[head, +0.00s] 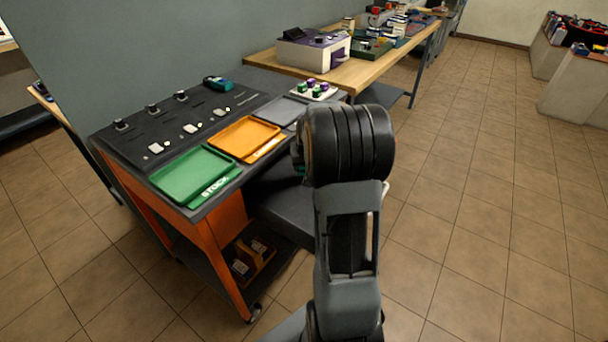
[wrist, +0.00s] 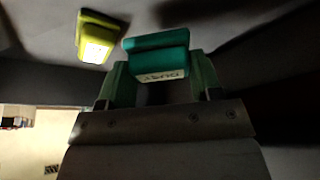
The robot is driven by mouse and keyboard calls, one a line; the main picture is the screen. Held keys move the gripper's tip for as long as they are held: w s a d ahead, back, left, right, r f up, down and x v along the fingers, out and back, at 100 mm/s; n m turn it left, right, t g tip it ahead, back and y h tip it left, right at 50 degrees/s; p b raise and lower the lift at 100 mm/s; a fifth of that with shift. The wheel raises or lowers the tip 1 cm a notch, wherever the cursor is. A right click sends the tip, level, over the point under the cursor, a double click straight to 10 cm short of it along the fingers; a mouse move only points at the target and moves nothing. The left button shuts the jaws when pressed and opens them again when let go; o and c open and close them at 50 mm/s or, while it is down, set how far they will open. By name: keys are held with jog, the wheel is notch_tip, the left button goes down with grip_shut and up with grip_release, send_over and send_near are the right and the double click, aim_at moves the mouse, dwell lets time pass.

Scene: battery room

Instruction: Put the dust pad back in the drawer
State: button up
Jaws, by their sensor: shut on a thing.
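The dust pad (wrist: 156,50) is a teal block with a pale lettered label, seen in the wrist view. My gripper (wrist: 161,78) is shut on it, with a green finger at each side. A yellow-green block (wrist: 96,38) with a white label lies on a dark surface beyond, left of the pad and apart from it. In the head view my wrist hides most of the gripper. A dark grey drawer-like panel (head: 277,205) juts from the orange cart under the trays, beside my wrist; my arm covers part of it, so its inside cannot be told.
The cart top holds a green tray (head: 190,172), an orange tray (head: 243,136), a grey tray (head: 281,110) and a teal device (head: 218,83). A box (head: 253,259) sits on the lower shelf. A wooden bench (head: 365,72) stands behind. The tiled floor at right is clear.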

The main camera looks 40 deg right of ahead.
aim_at(304, 172)
jog(key=shift+a+f, duration=0.25)
jog(key=shift+f, duration=0.05)
jog(key=shift+a+f+b, duration=0.15)
jog(key=shift+f+b, duration=0.25)
jog(key=shift+f, duration=1.25)
jog(key=shift+f, duration=0.2)
jog(key=o, duration=1)
